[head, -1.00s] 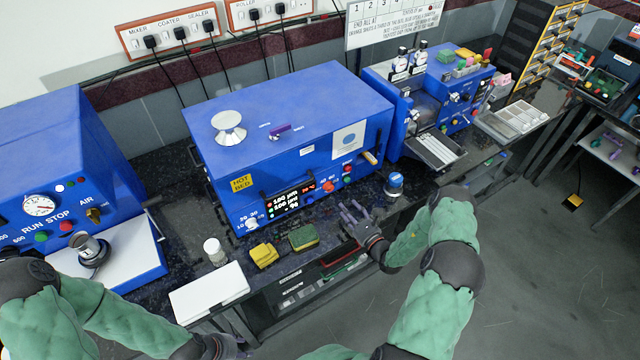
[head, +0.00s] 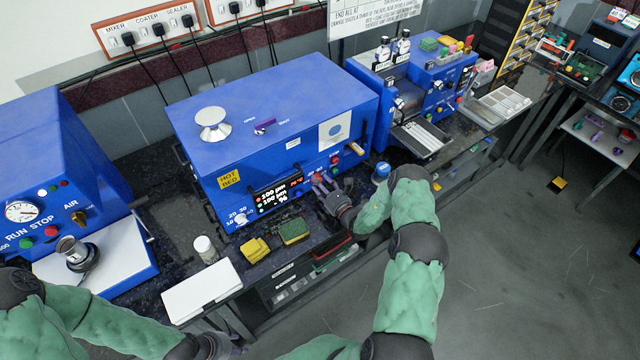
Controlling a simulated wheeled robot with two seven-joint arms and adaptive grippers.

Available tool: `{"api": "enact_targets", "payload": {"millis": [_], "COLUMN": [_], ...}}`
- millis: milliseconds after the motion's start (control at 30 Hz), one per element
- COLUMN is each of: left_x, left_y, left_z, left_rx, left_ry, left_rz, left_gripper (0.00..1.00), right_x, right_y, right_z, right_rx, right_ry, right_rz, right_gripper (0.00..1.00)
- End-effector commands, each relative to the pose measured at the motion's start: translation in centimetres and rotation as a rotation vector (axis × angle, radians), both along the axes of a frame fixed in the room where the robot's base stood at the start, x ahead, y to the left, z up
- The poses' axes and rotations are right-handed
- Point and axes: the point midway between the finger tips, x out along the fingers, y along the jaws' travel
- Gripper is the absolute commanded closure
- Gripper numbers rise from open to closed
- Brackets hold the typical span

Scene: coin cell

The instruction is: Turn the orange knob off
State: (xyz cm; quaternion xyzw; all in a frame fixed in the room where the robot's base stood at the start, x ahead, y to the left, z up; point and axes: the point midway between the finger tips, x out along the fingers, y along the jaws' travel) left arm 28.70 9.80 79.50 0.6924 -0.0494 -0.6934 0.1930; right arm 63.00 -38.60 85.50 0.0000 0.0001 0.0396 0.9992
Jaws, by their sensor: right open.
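The blue machine (head: 270,120) in the middle has a front panel with a lit display and an orange-red knob (head: 318,176), partly hidden by my fingers. My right gripper (head: 322,187) is open at this panel, its fingertips beside or just in front of the knob. I cannot tell whether they touch it. My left gripper (head: 238,350) is low at the bottom edge, away from the machine, and its fingers are too little in view to judge.
Yellow (head: 255,249) and green (head: 293,231) sponges, a white-capped jar (head: 204,248) and a white box (head: 202,290) lie along the bench front. A blue-topped container (head: 381,171) stands near my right forearm. An orange-tan handle (head: 355,148) juts from the panel's right side.

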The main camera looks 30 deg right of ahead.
Motion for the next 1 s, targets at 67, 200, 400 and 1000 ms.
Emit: {"api": "enact_targets", "payload": {"millis": [67,200,400,1000], "left_x": [0.01,0.01,0.01,0.00], "left_y": [0.00,0.00,0.01,0.00], "left_z": [-0.02,-0.02,-0.01,-0.81], "left_rx": [0.000,0.000,0.000,0.000], "left_ry": [0.000,0.000,0.000,0.000], "left_rz": [0.000,0.000,0.000,0.000], "left_gripper": [0.60,0.60,0.60,0.60], "right_x": [0.31,0.41,0.39,0.34], "right_y": [0.00,-0.01,-0.01,-0.07], "right_z": [0.03,0.03,0.03,-0.20], "right_rx": [0.000,0.001,0.000,-0.205], "right_ry": [-0.001,0.000,0.000,-0.012], "right_rz": [-0.001,-0.001,-0.001,-0.002], "right_gripper": [0.44,0.44,0.61,1.00]}}
